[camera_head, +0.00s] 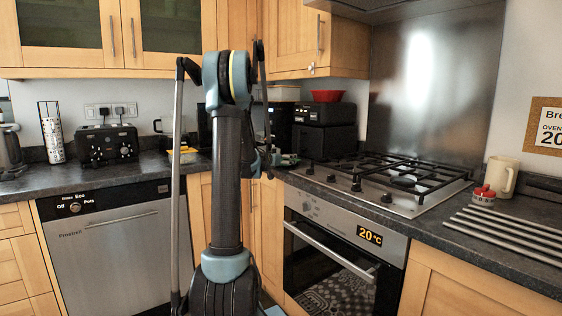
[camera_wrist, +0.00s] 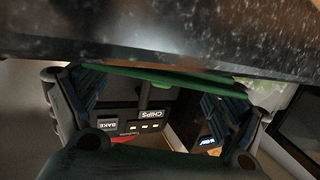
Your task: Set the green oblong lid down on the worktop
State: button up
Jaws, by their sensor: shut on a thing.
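The green oblong lid (camera_wrist: 165,76) shows edge-on in the wrist view as a thin green strip between my fingers. My gripper (camera_wrist: 160,85) is shut on it, with one dark finger at each side. The dark speckled worktop (camera_wrist: 170,40) fills the top of that view, close to the lid; I cannot tell whether they touch. In the head view my gripper (camera_head: 264,160) is partly hidden behind my arm, near the corner of the worktop (camera_head: 90,178). A small green patch (camera_head: 288,160) beside it may be the lid.
A gas hob (camera_head: 400,182) lies right of the gripper. A black appliance (camera_head: 325,138) with a red bowl (camera_head: 327,96) stands behind. A toaster (camera_head: 107,146) is left. A red timer (camera_head: 483,196) and cream jug (camera_head: 501,177) stand far right. Worktop before the toaster is clear.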

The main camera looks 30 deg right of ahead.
jog(key=shift+f, duration=0.45)
jog(key=o, duration=0.8)
jog(key=shift+o, duration=0.2)
jog(key=v, duration=1.2)
jog(key=shift+a+f, duration=0.1)
jog(key=shift+f, duration=0.05)
